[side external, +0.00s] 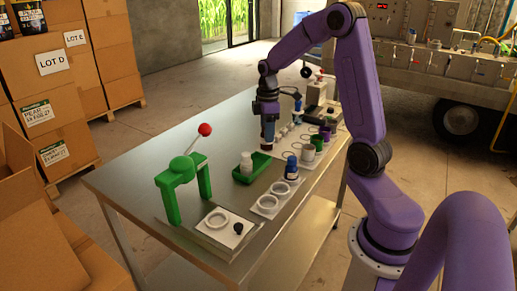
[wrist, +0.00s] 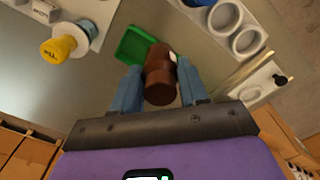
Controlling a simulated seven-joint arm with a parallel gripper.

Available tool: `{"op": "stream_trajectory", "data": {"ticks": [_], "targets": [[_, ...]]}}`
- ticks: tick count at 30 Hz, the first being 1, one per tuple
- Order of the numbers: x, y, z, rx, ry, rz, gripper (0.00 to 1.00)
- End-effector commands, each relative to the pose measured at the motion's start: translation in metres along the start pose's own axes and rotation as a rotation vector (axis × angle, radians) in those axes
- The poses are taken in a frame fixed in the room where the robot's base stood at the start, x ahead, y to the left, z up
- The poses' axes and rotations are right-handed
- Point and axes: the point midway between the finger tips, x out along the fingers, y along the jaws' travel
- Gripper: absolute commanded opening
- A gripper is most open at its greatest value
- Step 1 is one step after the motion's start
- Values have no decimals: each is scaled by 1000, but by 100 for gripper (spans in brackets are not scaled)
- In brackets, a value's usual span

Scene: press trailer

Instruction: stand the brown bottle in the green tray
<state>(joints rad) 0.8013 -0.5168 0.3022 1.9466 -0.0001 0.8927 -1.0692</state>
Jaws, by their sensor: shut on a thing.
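My gripper (side external: 268,122) is shut on the brown bottle (side external: 268,142), which hangs below the fingers beyond the green tray (side external: 262,172) in the side view. In the wrist view the brown bottle (wrist: 160,77) sits between my two blue fingers (wrist: 159,86), with the green tray (wrist: 127,47) partly hidden behind it. The bottle looks roughly upright in the side view. The gap between the brown bottle's base and the table is hard to judge.
A green press (side external: 181,170) with a red-knobbed lever stands left of the tray. A blue bottle (side external: 291,168) and white ring holders (side external: 267,202) stand to the right. Several small containers (side external: 316,142) line the table's far end. A yellow-capped item (wrist: 60,48) shows in the wrist view.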

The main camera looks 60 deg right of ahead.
Motion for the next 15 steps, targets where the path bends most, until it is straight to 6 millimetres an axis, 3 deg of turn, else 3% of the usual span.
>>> {"op": "stream_trajectory", "data": {"ticks": [9,15], "targets": [[44,34,-12,0,-1,-2,4],[54,43,-16,0,0,1,4]]}}
